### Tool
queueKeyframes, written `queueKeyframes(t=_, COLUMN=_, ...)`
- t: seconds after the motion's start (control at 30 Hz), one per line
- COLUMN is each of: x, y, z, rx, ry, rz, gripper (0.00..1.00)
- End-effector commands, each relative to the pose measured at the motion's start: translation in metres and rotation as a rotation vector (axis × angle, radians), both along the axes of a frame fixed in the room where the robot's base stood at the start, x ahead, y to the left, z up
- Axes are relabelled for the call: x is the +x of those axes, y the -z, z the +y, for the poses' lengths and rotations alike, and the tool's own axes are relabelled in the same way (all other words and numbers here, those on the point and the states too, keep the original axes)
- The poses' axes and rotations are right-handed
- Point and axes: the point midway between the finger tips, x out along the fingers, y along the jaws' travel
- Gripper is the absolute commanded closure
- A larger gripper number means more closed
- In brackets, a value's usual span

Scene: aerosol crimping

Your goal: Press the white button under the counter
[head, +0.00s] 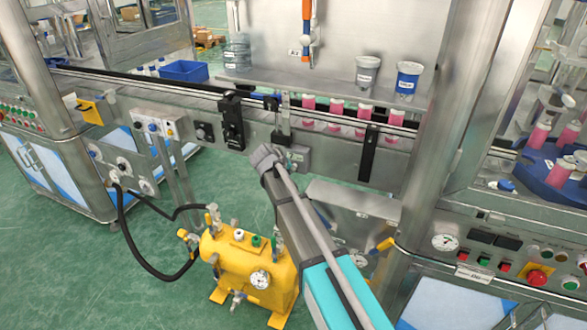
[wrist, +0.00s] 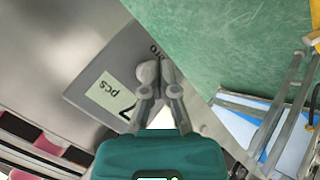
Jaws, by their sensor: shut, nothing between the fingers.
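The counter is a small grey box (head: 297,157) on the machine's front panel in the head view, just right of my arm's grey end. Whether the fingertips touch the counter cannot be told. The fingers cannot be made out in the head view.
A conveyor (head: 345,113) with several pink bottles runs above the panel. Dark brackets (head: 368,153) stick out from its front. A yellow tank (head: 250,265) with a gauge and black hose stands on the green floor below. A steel post (head: 440,110) rises at right.

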Motion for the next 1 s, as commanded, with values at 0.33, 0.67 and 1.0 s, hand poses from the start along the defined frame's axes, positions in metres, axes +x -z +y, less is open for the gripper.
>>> queueKeyframes(t=0.33, x=0.0034, y=-0.0001, z=-0.0007, rx=0.000, ry=-0.001, rz=-0.001, gripper=1.00)
queueKeyframes(t=0.67, x=0.0040, y=-0.0001, z=-0.0007, rx=0.000, ry=-0.001, rz=0.000, gripper=1.00)
queueKeyframes(t=1.0, x=-0.0039, y=0.0000, z=0.0021, rx=0.000, ry=-0.002, rz=-0.001, gripper=1.00)
